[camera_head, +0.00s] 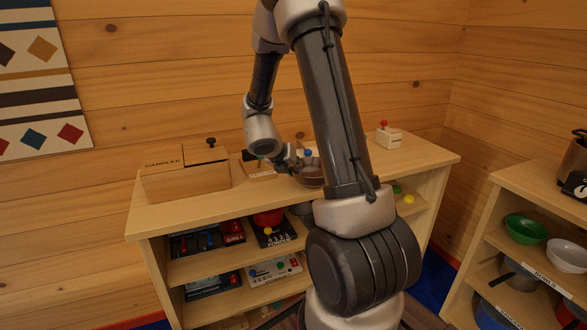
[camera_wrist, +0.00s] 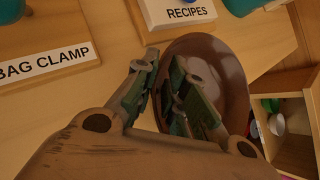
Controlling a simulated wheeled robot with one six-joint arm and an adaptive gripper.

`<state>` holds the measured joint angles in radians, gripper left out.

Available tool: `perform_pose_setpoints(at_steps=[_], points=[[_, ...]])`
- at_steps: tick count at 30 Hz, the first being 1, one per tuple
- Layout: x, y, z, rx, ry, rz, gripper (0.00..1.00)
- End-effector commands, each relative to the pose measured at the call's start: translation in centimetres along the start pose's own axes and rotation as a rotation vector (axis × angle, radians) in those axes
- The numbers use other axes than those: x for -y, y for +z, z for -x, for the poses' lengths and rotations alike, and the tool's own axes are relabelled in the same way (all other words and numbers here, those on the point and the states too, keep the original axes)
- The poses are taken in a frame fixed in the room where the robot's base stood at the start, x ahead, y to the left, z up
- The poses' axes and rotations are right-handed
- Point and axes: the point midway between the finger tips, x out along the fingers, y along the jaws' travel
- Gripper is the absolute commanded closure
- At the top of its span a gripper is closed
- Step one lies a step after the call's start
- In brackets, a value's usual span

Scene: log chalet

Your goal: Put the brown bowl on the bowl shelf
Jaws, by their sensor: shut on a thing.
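The brown bowl (camera_head: 312,178) is at the top of the middle shelf unit, partly hidden behind my arm. In the wrist view the bowl (camera_wrist: 232,75) shows from above and looks empty. My gripper (camera_head: 291,165) is at the bowl's left side. In the wrist view my gripper (camera_wrist: 165,95) is shut on the bowl's rim, one finger inside and one outside. I cannot tell whether the bowl touches the wood below. The bowl shelf (camera_head: 509,246) is in the right-hand unit, with a label that seems to read BOWLS. A green bowl (camera_head: 525,229) and a white bowl (camera_head: 567,255) stand on it.
A recipes box (camera_wrist: 178,12) and a bag clamp board (camera_wrist: 45,60) lie near the bowl. A white block with a red knob (camera_head: 388,137) stands at the back right. Floor separates the two units.

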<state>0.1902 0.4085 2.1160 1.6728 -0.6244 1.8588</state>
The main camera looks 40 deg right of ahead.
Motion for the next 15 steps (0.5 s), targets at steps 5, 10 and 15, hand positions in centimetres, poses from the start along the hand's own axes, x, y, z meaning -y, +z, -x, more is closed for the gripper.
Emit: perform_pose_setpoints(at_steps=[5,10,15], points=[[-0.07,-0.17,-0.18,0.0,0.0,0.002,0.85],[-0.05,-0.14,-0.15,0.0,0.0,0.001,0.65],[-0.06,-0.14,-0.15,0.0,0.0,0.001,0.65]])
